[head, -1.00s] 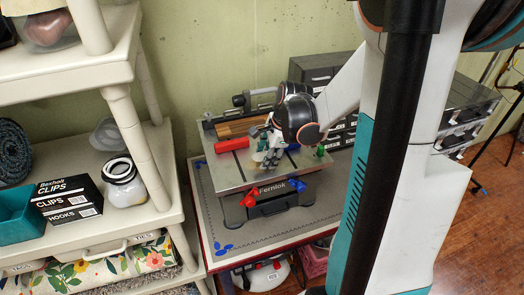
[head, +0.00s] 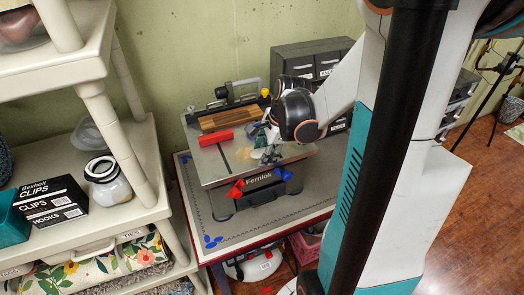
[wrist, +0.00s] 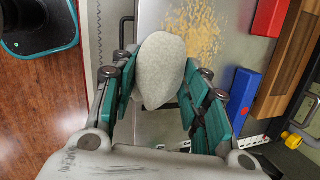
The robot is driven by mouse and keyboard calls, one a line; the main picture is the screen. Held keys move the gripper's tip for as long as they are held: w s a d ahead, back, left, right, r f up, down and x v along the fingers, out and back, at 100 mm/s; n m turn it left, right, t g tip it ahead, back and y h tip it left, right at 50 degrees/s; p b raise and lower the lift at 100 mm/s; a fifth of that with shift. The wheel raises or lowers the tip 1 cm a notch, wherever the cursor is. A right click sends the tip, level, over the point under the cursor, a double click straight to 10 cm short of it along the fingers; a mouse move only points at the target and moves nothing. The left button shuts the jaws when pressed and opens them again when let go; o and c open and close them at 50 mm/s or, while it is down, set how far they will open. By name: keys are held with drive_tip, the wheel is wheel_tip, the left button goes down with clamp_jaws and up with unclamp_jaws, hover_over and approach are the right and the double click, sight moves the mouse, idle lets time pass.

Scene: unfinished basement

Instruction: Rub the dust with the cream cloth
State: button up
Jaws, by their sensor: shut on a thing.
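My gripper (wrist: 160,85), with teal fingers, is shut on the cream cloth (wrist: 162,68), a pale bunched pad between the fingers. The dust (wrist: 195,30) is a tan speckled patch on the grey metal top, just beyond and to the right of the cloth in the wrist view. In the head view my gripper (head: 266,155) is over the right part of the metal top (head: 212,166), with the dust (head: 243,153) to its left. The cloth is not clearly made out there. I cannot tell whether it touches the top.
A red block (head: 216,136) lies left of my gripper, and a blue block (wrist: 243,95) lies close to the fingers. A wooden slatted panel (head: 230,117) lies behind. Drawer cabinets (head: 300,65) stand at the back, and a shelf (head: 125,225) stands at left.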

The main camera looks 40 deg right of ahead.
drive_tip(key=shift+s+d+f, duration=0.1)
drive_tip(key=shift+s+d, duration=0.05)
drive_tip(key=shift+d, duration=0.5)
drive_tip(key=shift+w+d+f+b, duration=0.1)
drive_tip(key=shift+w+d+b, duration=0.2)
drive_tip(key=shift+w, duration=0.65)
drive_tip(key=shift+w+d+f+b, duration=0.1)
drive_tip(key=shift+w+d+b, duration=0.15)
drive_tip(key=shift+w, duration=0.65)
drive_tip(key=shift+w+d+f+b, duration=0.1)
drive_tip(key=shift+w+d+b, duration=0.2)
drive_tip(key=shift+w, duration=0.65)
drive_tip(key=shift+w+d+r, duration=0.1)
drive_tip(key=shift+w+d, duration=0.15)
drive_tip(key=shift+w, duration=0.75)
drive_tip(key=shift+w+d+r, duration=0.1)
drive_tip(key=shift+w+d, duration=0.15)
drive_tip(key=shift+w, duration=0.75)
drive_tip(key=shift+r, duration=0.1)
wheel_tip(320, 180, up, 3)
drive_tip(key=shift+w+f+p, duration=0.1)
drive_tip(key=shift+f+p, duration=0.1)
drive_tip(key=shift+p, duration=0.7)
drive_tip(key=shift+r+p, duration=0.95)
drive_tip(key=shift+r, duration=0.6)
drive_tip(key=shift+r+p, duration=1.05)
drive_tip(key=shift+r, duration=0.5)
drive_tip(key=shift+f, duration=0.1)
